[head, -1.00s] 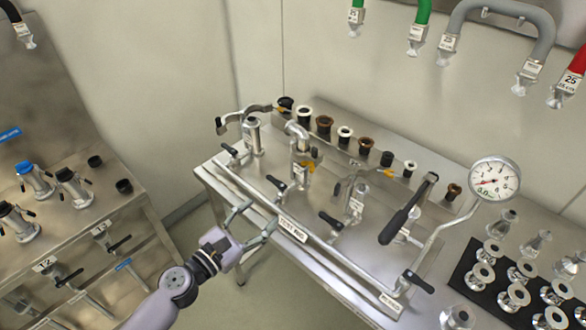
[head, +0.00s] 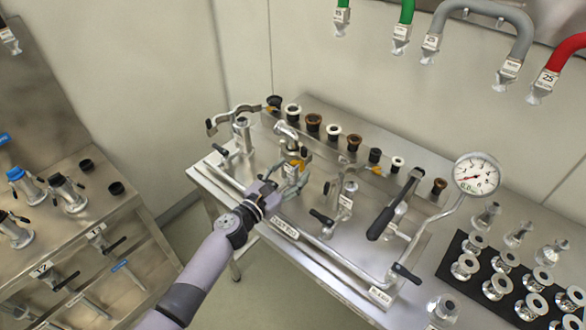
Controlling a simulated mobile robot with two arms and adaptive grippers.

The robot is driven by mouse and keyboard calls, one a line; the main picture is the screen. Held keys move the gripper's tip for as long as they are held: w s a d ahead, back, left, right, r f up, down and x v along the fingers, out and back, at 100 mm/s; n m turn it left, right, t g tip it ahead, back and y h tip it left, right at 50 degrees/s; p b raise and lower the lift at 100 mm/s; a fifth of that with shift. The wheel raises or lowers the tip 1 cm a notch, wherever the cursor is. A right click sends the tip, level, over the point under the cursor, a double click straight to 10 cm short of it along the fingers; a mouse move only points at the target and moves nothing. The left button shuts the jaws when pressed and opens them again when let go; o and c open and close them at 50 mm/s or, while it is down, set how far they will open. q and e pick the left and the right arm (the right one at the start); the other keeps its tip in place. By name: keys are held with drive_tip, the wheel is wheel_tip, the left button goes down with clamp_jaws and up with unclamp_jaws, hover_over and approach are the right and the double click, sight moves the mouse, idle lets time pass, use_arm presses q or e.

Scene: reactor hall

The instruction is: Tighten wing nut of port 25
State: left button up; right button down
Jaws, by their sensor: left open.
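My left gripper (head: 288,178) is open, over the front part of the steel test bench (head: 337,275). Its fingers are close to the port with the silver elbow fitting (head: 287,132) and partly cover its lower part. A small yellow-orange piece, perhaps a wing nut (head: 304,153), shows at this port, just beyond the fingers. I cannot tell whether they touch anything. Another port with a label (head: 346,201) stands to the right. The port labels are too small to read, so I cannot tell which is port 25. My right gripper is not in view.
A pressure gauge (head: 477,174) and a black-handled lever (head: 394,205) stand on the right. Black, white and brown rings line the back. A red hose marked 25 (head: 564,50) hangs upper right. Flanged fittings sit on a black mat (head: 452,262). A second steel bench (head: 95,214) is left.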

use_arm(q)
drive_tip(key=shift+w+d, duration=0.4)
drive_tip(key=shift+w, duration=0.2)
drive_tip(key=shift+c, duration=0.5)
drive_tip(key=c, duration=1.1)
